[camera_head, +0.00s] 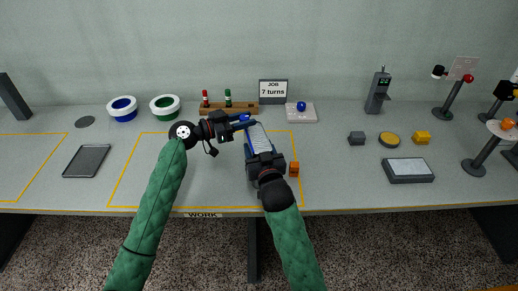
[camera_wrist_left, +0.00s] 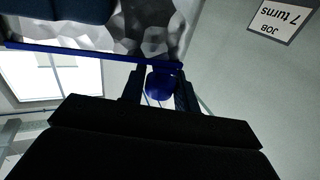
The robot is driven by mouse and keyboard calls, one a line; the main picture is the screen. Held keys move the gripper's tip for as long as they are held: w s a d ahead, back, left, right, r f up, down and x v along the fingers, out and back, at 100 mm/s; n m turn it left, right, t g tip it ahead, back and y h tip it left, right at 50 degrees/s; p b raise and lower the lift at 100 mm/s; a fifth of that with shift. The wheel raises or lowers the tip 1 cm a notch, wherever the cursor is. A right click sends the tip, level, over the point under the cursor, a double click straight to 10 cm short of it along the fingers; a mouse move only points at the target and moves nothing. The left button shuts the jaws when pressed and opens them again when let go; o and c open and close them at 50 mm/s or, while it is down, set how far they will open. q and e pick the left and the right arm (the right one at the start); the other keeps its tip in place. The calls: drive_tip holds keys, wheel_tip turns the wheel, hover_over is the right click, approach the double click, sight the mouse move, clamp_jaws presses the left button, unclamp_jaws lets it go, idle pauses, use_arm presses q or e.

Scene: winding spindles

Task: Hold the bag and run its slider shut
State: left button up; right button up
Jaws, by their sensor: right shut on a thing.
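The bag (camera_head: 257,135) is silvery with blue along its edges, and its lower part is hidden by my right gripper (camera_head: 262,154). My right gripper is shut on the bag. My left gripper (camera_head: 238,119) is at the bag's upper left corner. In the left wrist view the crinkled silver bag (camera_wrist_left: 155,25) has a straight blue closure strip (camera_wrist_left: 80,52) along its edge. The blue slider (camera_wrist_left: 161,84) sits at one end of the strip, between my left fingertips (camera_wrist_left: 160,92), which stand apart on either side of it.
A wooden rack (camera_head: 240,108) with red and green pegs and a job sign (camera_head: 273,91) stand behind. A pale block with a blue knob (camera_head: 301,111) is at the back right. A small orange block (camera_head: 294,169) lies close to my right gripper.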

use_arm(q)
drive_tip(key=o, duration=0.3)
drive_tip(key=shift+a, duration=0.1)
drive_tip(key=v, duration=1.1)
drive_tip(key=shift+s+a, duration=0.15)
drive_tip(key=shift+a, duration=0.2)
use_arm(e)
drive_tip(key=o, duration=1.5)
drive_tip(key=v, duration=1.2)
